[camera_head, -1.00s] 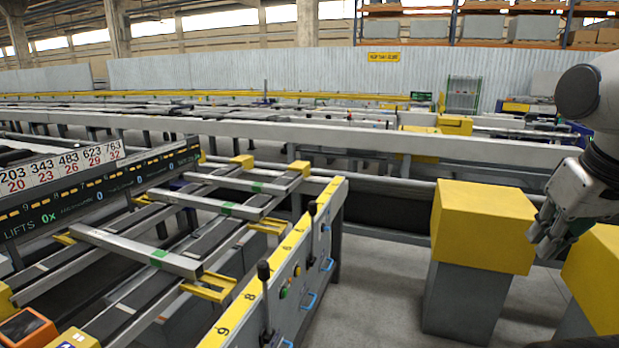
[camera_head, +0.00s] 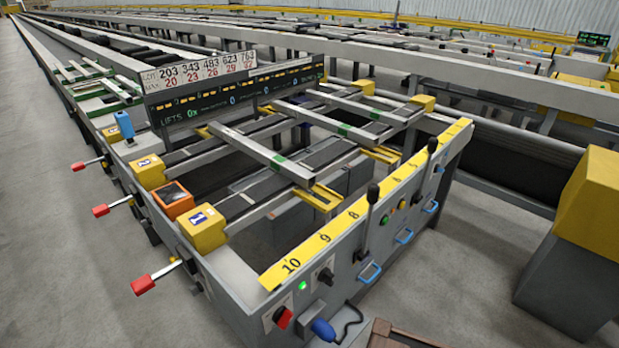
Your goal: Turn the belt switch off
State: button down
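The grey front panel (camera_head: 340,290) of the runout table carries the controls. At its near left end are a red rotary knob (camera_head: 282,318) on a light plate and a black rotary knob (camera_head: 325,277) on another plate. A lit green lamp (camera_head: 302,286) sits between them. I cannot read any label that tells which one is the belt switch, and the knob positions are too small to tell. My gripper is outside this view.
Black-knobbed levers (camera_head: 373,192) rise from the panel, above blue handles (camera_head: 370,272). A blue plug (camera_head: 323,330) with a cable juts out low. Red-ended handles (camera_head: 143,285) stick out at left. A yellow-topped block (camera_head: 590,205) stands right. Floor is clear at left.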

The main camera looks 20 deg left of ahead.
aim_at(282, 316)
jog(key=u, duration=1.65)
jog(key=k+l+z, duration=0.2)
jog(key=k, duration=0.2)
jog(key=k+l+z, duration=0.25)
jog(key=k, duration=0.15)
